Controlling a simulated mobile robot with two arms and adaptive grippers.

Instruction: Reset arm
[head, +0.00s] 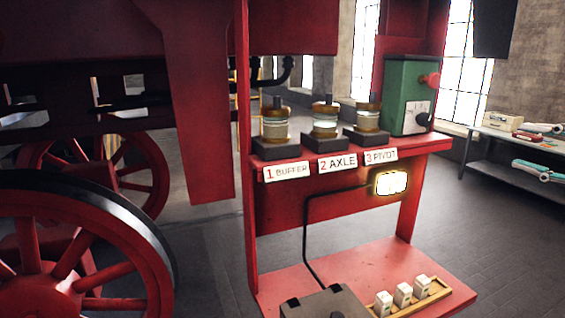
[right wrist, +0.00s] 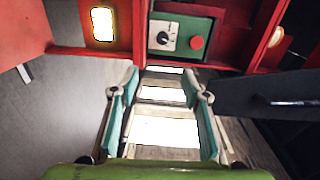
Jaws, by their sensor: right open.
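My right gripper (head: 527,150) comes in at the right edge of the head view, its fingers pointing left, one above the other. In the right wrist view its two teal-padded fingers (right wrist: 160,95) are spread wide with nothing between them. It is clear of the red stand (head: 345,210). A green box (head: 408,92) with a dial and a red button sits at the right end of the stand's shelf; it also shows beyond the fingertips in the right wrist view (right wrist: 172,47). My left gripper is not in view.
Three round plug-like parts on dark blocks (head: 325,120) stand behind labels for buffer, axle and pivot. A lamp (head: 391,183) glows below. Small white blocks (head: 403,293) sit in a wooden tray. Red wheels (head: 100,250) fill the left. A bench (head: 485,135) stands behind my right gripper.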

